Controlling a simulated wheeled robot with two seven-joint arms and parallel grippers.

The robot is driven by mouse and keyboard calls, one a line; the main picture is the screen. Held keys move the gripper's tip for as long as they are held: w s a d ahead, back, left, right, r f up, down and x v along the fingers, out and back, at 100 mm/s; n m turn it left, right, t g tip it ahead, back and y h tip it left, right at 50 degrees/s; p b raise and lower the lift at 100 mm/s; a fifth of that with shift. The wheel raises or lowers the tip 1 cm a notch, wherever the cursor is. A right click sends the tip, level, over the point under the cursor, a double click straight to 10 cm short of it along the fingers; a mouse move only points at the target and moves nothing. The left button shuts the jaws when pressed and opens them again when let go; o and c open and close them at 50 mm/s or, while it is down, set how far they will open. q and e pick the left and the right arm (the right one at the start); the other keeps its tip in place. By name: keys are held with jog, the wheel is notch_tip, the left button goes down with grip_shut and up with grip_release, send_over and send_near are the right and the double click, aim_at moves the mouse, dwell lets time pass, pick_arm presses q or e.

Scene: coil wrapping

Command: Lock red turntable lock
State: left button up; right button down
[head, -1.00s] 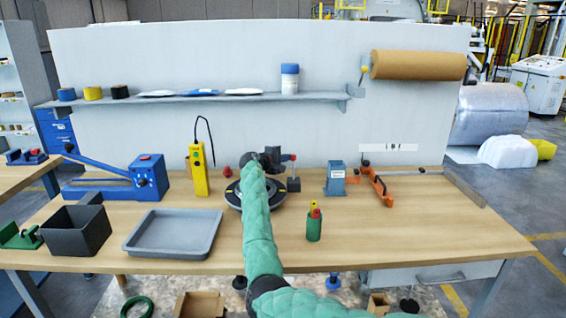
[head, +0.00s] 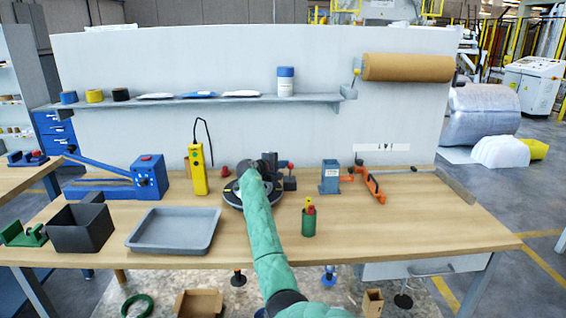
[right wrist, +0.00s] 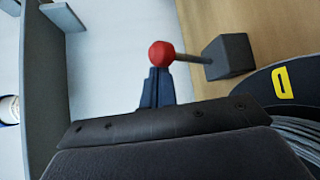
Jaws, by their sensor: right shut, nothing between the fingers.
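The red lock knob (head: 291,165) stands just right of my right gripper (head: 275,161), at the back right of the dark round turntable (head: 232,197). In the right wrist view the red knob (right wrist: 161,54) sits on a grey rod that runs to a dark block (right wrist: 228,56). My right gripper (right wrist: 157,88) is shut and empty, its fingertips right at the knob; I cannot tell whether they touch it. The turntable (right wrist: 265,88), with a yellow mark, lies at the right of that view. My arm hides part of the turntable. My left gripper is not in view.
A yellow pendant (head: 198,170) stands left of the turntable, and a grey tray (head: 172,232) lies at the front left. A green holder (head: 308,222) and a blue block (head: 330,177) stand to the right. The right front of the table is clear.

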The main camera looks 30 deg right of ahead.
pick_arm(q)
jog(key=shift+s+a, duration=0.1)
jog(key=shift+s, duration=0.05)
pick_arm(e)
jog(key=shift+s+a+f, duration=0.2)
jog(key=shift+s+a, duration=0.1)
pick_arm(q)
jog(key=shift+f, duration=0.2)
